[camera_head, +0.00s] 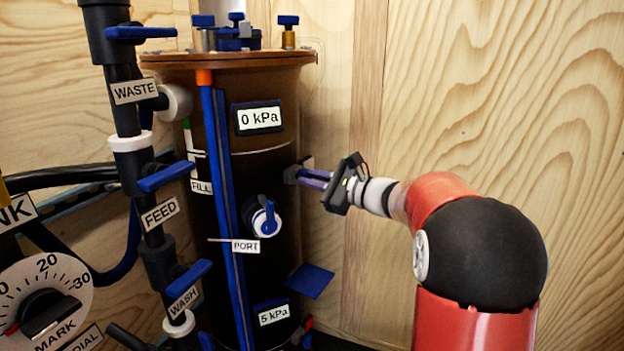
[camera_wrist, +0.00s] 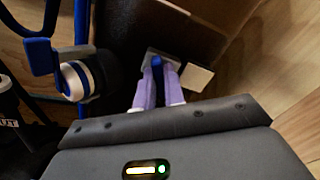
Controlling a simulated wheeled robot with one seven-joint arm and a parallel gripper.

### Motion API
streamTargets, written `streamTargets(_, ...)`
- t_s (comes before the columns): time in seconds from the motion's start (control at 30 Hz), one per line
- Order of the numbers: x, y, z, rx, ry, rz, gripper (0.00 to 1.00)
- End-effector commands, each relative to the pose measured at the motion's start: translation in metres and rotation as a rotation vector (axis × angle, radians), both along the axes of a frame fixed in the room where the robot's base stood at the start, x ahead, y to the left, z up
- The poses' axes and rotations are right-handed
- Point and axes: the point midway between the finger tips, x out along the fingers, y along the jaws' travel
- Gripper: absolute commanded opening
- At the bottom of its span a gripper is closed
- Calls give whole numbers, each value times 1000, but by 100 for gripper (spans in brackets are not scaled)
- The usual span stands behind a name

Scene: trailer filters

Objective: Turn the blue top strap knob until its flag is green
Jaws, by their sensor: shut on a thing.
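My gripper (camera_head: 305,178) reaches in from the right to the right side of the dark brown filter tank (camera_head: 275,190). In the wrist view, its pale purple fingers (camera_wrist: 158,78) are shut on a small blue knob (camera_wrist: 157,64), which sticks up between the fingertips. The knob sits at a small grey bracket on the tank side. A pale, whitish plate (camera_wrist: 197,77), perhaps the flag, shows just right of the fingers; I see no green on it. In the head view the fingers mostly hide the knob, and a dark block (camera_head: 291,173) shows at the tank edge.
A white port with a blue handle (camera_head: 263,216) is on the tank front. A blue plate (camera_head: 310,280) juts out below my gripper. Pipes with blue levers (camera_head: 163,177) stand left, beside a dial (camera_head: 45,300). The wooden wall (camera_head: 500,90) is behind; room is free on the right.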

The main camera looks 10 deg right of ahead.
Motion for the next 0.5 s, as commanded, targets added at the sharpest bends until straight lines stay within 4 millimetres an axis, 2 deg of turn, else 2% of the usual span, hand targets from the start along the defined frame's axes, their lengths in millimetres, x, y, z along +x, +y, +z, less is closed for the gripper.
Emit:
streamTargets(0.27,0,0,-3,-27,-26,0,0)
streamTargets(0.5,-1,0,-7,-121,-118,-1,0)
